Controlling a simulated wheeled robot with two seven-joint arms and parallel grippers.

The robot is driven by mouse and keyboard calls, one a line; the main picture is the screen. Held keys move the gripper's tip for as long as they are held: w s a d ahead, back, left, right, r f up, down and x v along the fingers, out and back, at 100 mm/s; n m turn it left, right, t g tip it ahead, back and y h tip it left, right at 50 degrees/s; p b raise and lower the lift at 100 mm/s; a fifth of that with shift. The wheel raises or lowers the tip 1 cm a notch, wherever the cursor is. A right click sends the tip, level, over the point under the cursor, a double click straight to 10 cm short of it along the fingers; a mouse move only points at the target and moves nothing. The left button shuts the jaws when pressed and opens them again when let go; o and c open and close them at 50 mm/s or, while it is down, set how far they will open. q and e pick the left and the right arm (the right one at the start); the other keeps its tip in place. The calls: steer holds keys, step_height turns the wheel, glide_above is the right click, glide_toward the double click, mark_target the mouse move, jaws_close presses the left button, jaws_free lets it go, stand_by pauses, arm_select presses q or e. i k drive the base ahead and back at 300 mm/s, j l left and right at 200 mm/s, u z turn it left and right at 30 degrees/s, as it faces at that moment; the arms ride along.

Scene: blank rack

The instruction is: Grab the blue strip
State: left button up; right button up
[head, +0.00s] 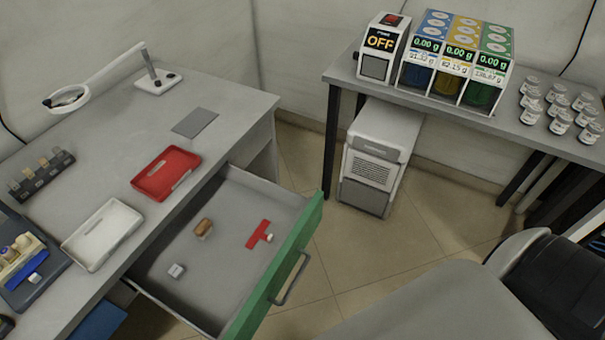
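A blue strip-like piece (22,273) lies at the front of a dark tray (42,290) on the left desk, at the picture's left edge. A small white piece (35,278) sits at or on its right end. Yellowish and brown items (20,248) lie just behind it in the same tray. The tray is partly cut off by the picture's edge. Neither of my grippers shows in the head view.
A green-fronted drawer (283,262) stands open, holding a red strip (260,234), a brown piece (204,227) and a small pale block (176,270). A white tray (103,235), red tray (166,173), dark rack (41,175) and magnifier lamp (154,82) stand on the desk.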

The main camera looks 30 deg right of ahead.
mark_target(28, 271)
steer(key=z, duration=0.7)
steer(key=u, duration=1.75)
